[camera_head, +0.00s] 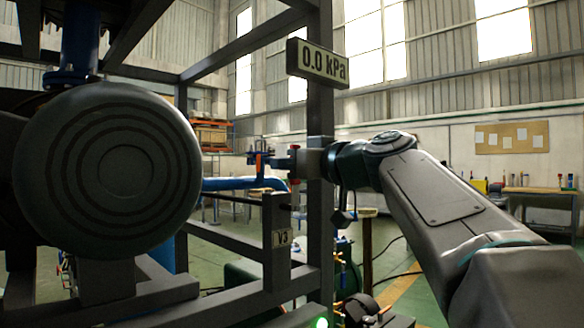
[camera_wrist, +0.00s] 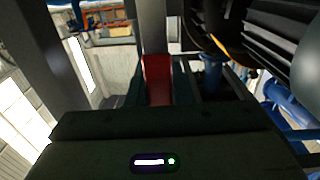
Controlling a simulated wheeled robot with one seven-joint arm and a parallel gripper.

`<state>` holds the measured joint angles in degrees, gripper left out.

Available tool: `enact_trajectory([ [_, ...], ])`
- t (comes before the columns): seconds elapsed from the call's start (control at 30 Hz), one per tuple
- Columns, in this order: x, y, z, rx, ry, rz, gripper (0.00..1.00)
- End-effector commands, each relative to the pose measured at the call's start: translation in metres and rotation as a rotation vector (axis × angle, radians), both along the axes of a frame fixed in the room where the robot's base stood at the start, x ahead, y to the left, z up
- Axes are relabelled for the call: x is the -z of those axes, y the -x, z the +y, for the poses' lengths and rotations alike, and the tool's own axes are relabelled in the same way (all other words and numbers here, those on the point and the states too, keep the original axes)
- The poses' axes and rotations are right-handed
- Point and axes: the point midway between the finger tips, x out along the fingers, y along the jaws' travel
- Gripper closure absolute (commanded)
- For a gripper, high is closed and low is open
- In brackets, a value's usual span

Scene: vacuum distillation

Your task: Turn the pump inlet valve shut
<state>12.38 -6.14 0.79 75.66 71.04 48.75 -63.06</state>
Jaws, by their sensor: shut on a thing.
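A red valve handle (camera_wrist: 158,78) stands between the two fingers of my gripper (camera_wrist: 159,88) in the wrist view. My gripper is shut on it, with a finger along each side. In the head view my gripper (camera_head: 302,163) reaches in from the right behind a dark frame post, and a bit of red shows at its tip. The valve body behind the handle is mostly hidden. I cannot tell how far the handle is turned.
A display (camera_head: 318,63) reads 0.0 kPa. A large dark round-ended vessel (camera_head: 107,165) fills the left. Dark frame beams (camera_head: 320,120) stand close around my gripper. A blue pipe (camera_head: 240,184) runs behind. A workbench (camera_head: 540,191) is far right.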

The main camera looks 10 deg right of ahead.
Motion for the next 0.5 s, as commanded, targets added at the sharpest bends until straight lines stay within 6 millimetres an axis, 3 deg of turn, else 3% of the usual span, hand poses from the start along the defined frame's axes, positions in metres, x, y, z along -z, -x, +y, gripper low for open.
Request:
enact_trajectory([
  [0.17, -0.0019, 0.0015, 0.0020, -0.004, 0.006, -0.006, 1.00],
  [0.2, -0.0018, 0.0015, 0.0019, -0.004, 0.006, -0.005, 0.69],
  [0.23, -0.0017, 0.0015, 0.0018, -0.004, 0.006, -0.005, 0.61],
  [0.5, -0.0005, 0.0008, -0.0013, 0.002, 0.003, -0.002, 0.58],
])
